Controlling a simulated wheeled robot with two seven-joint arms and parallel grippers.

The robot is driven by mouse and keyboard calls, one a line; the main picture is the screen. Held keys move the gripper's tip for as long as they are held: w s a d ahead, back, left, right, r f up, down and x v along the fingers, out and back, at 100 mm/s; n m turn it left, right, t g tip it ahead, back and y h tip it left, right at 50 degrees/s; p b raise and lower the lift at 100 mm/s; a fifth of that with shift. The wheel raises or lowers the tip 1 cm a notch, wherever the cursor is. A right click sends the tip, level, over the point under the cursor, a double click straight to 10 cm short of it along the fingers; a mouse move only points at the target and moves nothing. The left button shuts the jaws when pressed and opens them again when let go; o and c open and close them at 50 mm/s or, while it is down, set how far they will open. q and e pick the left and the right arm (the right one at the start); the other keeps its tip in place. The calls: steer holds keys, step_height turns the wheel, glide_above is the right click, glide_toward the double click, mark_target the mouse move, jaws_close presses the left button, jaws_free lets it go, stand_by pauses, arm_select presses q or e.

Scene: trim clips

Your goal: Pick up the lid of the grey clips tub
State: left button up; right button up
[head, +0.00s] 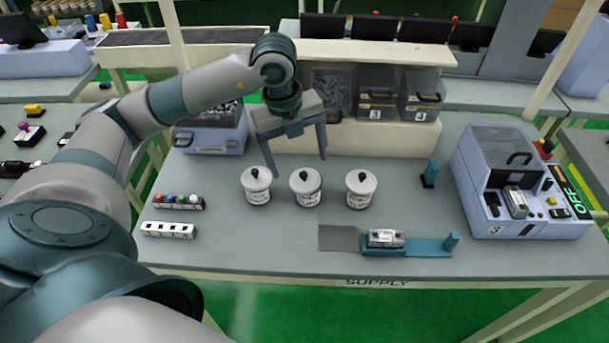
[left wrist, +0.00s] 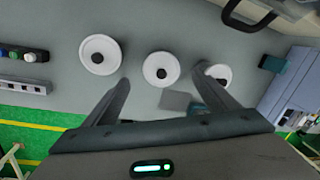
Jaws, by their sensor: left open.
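Three white tubs with pale lids and black knobs stand upright in a row: a left tub (head: 257,195), a middle tub (head: 305,197) and a right tub (head: 360,200). All lids are on. The labels are too small to tell surely which is the grey clips tub. My left gripper (head: 297,168) is open and empty, above and just behind the left and middle tubs. In the left wrist view, the middle lid (left wrist: 161,69) shows between the fingertips, the left lid (left wrist: 100,55) is outside them, and a finger partly covers the right lid (left wrist: 218,76). My right gripper is out of view.
A rack of coloured knobs (head: 178,202) and a white rack (head: 168,230) lie at the left. A teal fixture (head: 425,246) lies in front, a blue machine (head: 520,180) stands right. Bins (head: 376,95) stand behind. The table between tubs and machine is mostly clear.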

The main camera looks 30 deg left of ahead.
mark_target(304, 174)
arm_select(q)
steer(key=shift+f, duration=0.15)
steer(key=shift+d+f+p, duration=0.25)
steer(key=shift+f+p, duration=0.25)
steer(key=shift+p, duration=0.05)
steer(key=f, duration=0.1)
steer(key=f+p, duration=0.1)
steer(key=f, duration=0.1)
steer(key=shift+w+d+p, duration=0.15)
steer(key=shift+d+p, duration=0.15)
steer(key=shift+w+f, duration=0.1)
steer(key=shift+f, duration=0.45)
steer(key=c, duration=1.2)
steer(key=shift+o, duration=0.2)
steer(key=shift+r, duration=0.15)
